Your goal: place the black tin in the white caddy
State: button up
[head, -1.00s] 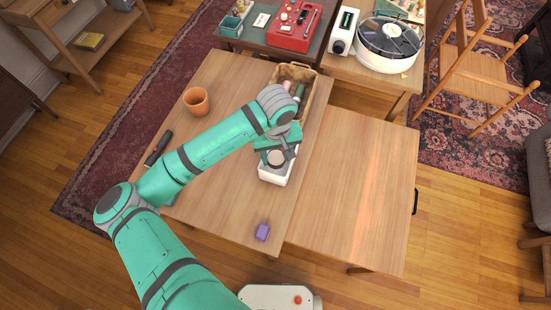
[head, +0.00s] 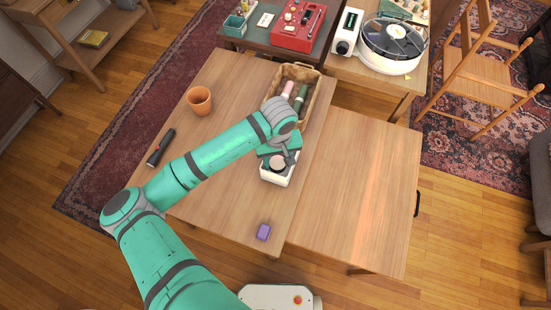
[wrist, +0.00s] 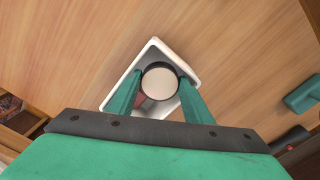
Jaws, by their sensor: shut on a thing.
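The black tin (wrist: 159,81), dark-sided with a pale round top, is between the two green fingers of my gripper (wrist: 158,98), which is shut on it. In the wrist view it lies within the outline of the white caddy (wrist: 185,52), a squarish open container. In the head view the tin (head: 278,162) shows below my gripper (head: 278,155), over the caddy (head: 275,180), which stands on the wooden table. My fingers and the tin hide much of the caddy's inside. I cannot tell how deep the tin is in it.
A wicker basket (head: 313,98) with bottles stands just behind the caddy. A terracotta pot (head: 199,101), a dark torch-like object (head: 160,148) and a purple block (head: 263,232) are on the same table (head: 228,215). The adjoining tabletop (head: 355,190) at right is bare.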

aim_at(278, 162)
jog(key=shift+d+f, duration=0.1)
jog(key=shift+d, duration=0.1)
jog(key=o, duration=0.8)
jog(key=shift+o, duration=0.2)
jog(key=shift+a, duration=0.1)
jog(key=shift+r, duration=0.25)
notch_tip(278, 162, up, 13)
jog(key=shift+f, duration=0.15)
